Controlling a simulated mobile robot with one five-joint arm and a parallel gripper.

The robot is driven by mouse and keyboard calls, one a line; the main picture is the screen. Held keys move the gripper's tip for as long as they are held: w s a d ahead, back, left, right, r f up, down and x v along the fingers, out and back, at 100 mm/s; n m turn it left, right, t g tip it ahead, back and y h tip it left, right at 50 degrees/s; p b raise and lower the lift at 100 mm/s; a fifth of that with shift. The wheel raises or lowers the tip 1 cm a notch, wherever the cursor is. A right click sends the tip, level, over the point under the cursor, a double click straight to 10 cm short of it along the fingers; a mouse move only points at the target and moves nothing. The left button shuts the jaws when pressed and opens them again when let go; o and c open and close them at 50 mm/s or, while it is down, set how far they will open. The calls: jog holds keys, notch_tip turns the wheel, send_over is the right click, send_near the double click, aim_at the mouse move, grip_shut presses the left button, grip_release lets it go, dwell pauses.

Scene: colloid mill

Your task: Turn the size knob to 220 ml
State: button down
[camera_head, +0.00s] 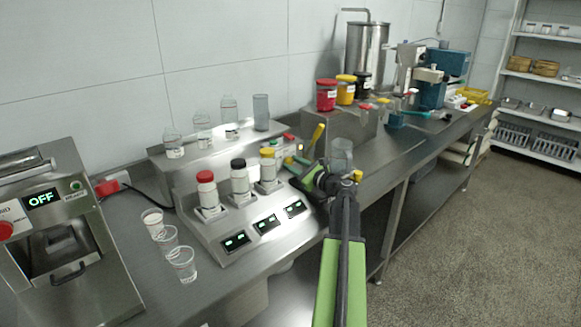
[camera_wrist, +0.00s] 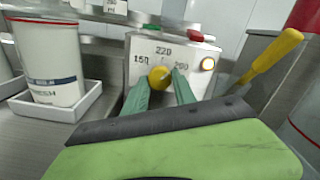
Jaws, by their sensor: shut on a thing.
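The size knob (camera_wrist: 160,77) is a round yellow knob on the front of a grey control box (camera_wrist: 140,60). Printed numbers stand around it: 150 at the left, 220 above, and one at the right that looks like 280 or 260. My gripper (camera_wrist: 161,84) has its two green fingers on either side of the knob and is shut on it. I cannot tell which number the knob points at. In the head view my gripper (camera_head: 300,164) reaches the small box beside the dispenser, and the knob is hard to make out there.
A green button (camera_wrist: 153,29), a red button (camera_wrist: 196,37) and a lit round lamp (camera_wrist: 208,64) are on the box. A yellow lever (camera_wrist: 262,62) rises close at the right. Capped bottles (camera_head: 239,178) stand left of my arm.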

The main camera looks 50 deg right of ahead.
jog(key=c, duration=1)
grip_release()
jog(key=s, duration=0.5)
jog(key=s+a, duration=0.1)
jog(key=s, duration=1.1)
jog(key=shift+s+a, duration=0.15)
jog(key=shift+s, duration=0.05)
